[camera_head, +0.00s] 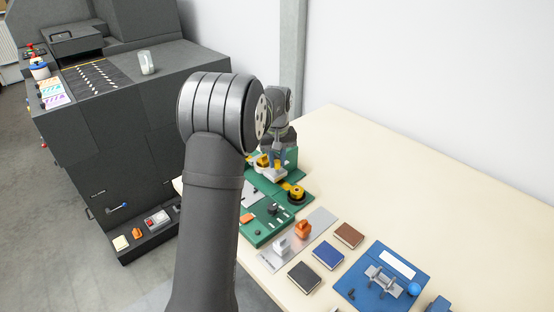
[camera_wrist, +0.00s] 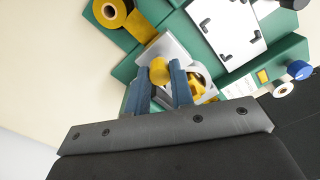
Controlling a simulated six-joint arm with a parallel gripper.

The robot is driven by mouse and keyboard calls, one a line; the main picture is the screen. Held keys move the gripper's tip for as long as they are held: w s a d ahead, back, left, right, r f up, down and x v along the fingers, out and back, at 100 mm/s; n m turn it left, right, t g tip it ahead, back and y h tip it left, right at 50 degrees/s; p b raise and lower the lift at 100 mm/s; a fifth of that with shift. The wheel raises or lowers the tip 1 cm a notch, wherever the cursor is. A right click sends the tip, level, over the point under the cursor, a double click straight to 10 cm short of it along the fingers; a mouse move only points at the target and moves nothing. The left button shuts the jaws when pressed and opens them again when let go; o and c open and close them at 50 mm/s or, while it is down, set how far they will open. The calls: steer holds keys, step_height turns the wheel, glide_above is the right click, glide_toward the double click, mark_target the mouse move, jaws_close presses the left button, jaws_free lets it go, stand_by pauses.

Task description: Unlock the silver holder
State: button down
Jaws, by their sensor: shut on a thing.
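The silver holder (camera_wrist: 176,48) is a pale metal block on the green machine (camera_wrist: 292,50). A yellow cylindrical knob (camera_wrist: 159,71) stands at its near side in the wrist view, with a yellow strip and a round opening close by. My gripper (camera_wrist: 160,76) has its two blue-grey fingers on either side of the knob, shut on it. In the head view my gripper (camera_head: 272,166) reaches down over the machine's far end, and the arm hides part of it. The holder (camera_head: 275,177) is small there, and its latch state cannot be told.
A yellow tape roll (camera_head: 296,192) sits on the machine near the holder. A grey plate (camera_head: 318,222) bears orange and white pieces. Black (camera_head: 304,277), blue (camera_head: 328,255) and brown (camera_head: 349,235) books and a blue base (camera_head: 360,285) lie nearer.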

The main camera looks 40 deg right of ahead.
mark_target(277, 161)
steer(key=c, duration=1.3)
jaws_free()
steer(key=shift+o, duration=0.2)
step_height(277, 161, up, 17)
steer(key=shift+r, duration=0.2)
step_height(277, 161, down, 18)
steer(key=shift+r, duration=0.25)
steer(key=shift+r, duration=0.1)
